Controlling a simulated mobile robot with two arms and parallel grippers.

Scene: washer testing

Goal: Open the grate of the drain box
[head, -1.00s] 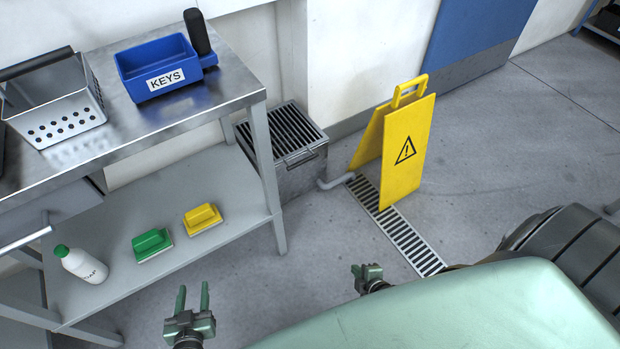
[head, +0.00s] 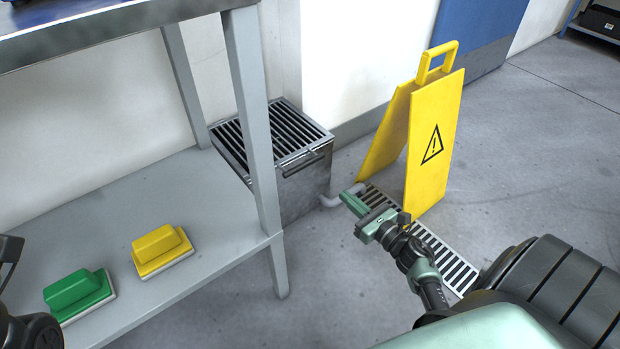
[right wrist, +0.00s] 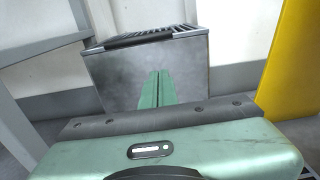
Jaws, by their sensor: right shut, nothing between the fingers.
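The drain box (head: 307,190) is a grey metal box on the floor against the wall, behind the shelf leg. Its slatted grate (head: 285,130) lies flat and closed on top, with a bar handle (head: 308,160) along the front edge. The shelf leg hides part of the box. My right gripper (head: 347,200) is shut and empty, in front of the box and to its right in the picture. In the right wrist view its fingers (right wrist: 157,85) point at the box front (right wrist: 125,75), below the dark handle (right wrist: 137,38) and grate (right wrist: 180,29). My left gripper is out of view.
A yellow warning sign (head: 433,150) stands right of the box, over a floor drain (head: 445,260). A metal shelf unit (head: 190,210) with a green brush (head: 75,290) and a yellow brush (head: 160,248) is at left. A pipe (head: 335,199) leaves the box.

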